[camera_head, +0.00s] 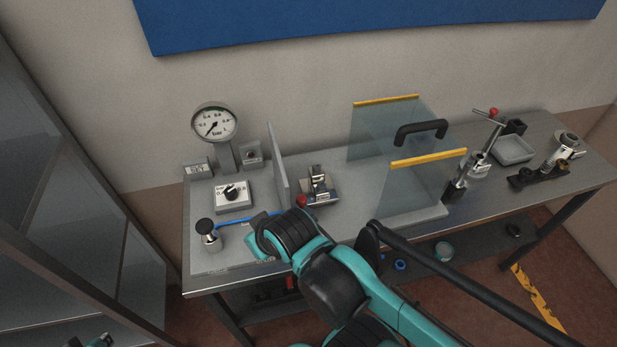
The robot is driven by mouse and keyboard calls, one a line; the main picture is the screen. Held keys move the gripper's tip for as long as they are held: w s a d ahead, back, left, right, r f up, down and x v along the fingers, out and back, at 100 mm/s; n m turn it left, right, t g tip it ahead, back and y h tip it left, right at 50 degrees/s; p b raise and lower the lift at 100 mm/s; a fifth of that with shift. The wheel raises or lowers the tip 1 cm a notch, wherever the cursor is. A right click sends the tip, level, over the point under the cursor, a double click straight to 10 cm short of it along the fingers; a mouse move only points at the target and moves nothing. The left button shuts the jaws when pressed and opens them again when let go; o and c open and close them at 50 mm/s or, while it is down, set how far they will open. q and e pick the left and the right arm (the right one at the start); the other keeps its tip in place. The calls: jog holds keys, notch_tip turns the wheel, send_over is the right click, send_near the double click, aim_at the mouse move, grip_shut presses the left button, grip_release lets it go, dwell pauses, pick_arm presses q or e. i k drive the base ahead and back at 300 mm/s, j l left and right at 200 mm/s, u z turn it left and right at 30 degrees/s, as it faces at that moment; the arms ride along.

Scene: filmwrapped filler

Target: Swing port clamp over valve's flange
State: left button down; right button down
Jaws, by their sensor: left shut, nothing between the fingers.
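A small metal fixture (319,186) with a red knob (301,201) stands on the bench just right of a thin upright plate; it may hold the port clamp. An upright post with a T-handle and red ball (481,160) stands right of the clear guard. A steel cylindrical part (562,150) on a black base sits at the far right. I cannot tell which is the valve or see its flange clearly. My left gripper (100,342) shows only as a small piece at the bottom left edge, shut and away from the bench. My right arm crosses the bench's front; its fingers are not visible.
Clear panels with yellow edges (428,157) and a black handle (420,131) stand mid-bench. A pressure gauge (214,123), a dial box (233,194) and a black-capped post (207,232) with a blue hose are at left. A grey tray (513,149) is at right.

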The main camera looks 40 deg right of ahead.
aim_at(302, 199)
jog(key=k+l, duration=0.2)
jog(key=l, duration=0.2)
jog(key=k+l+u, duration=0.1)
jog(key=l, duration=0.3)
jog(key=k+l+u, duration=0.1)
jog(key=k+l, duration=0.4)
jog(key=l, duration=0.25)
